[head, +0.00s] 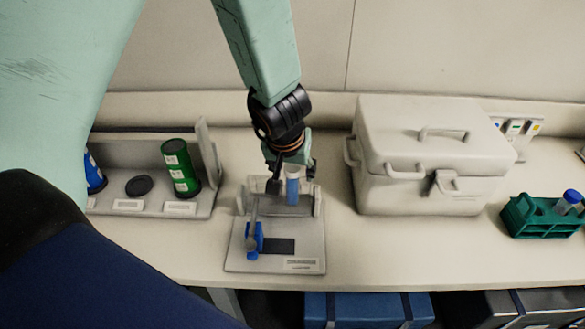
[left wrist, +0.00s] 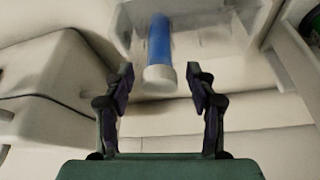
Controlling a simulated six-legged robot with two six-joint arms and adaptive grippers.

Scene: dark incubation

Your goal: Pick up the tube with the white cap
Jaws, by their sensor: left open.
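The tube with the white cap has a blue body (left wrist: 159,40) and shows in the left wrist view with its white cap (left wrist: 160,78) toward me. In the head view its blue body (head: 293,190) stands at the stand (head: 240,262). My left gripper (head: 289,176) is over the back of this stand. In the left wrist view its two fingers are apart, one on each side of the cap, with gaps showing. The arm and gripper hide the cap in the head view. My right gripper is not in view.
A white lidded box (head: 400,190) stands right of the stand. A green rack (head: 540,220) with a blue-capped tube (head: 570,203) is at far right. A tray (head: 150,205) with a green canister (head: 180,168) and a blue one (head: 94,174) is at left.

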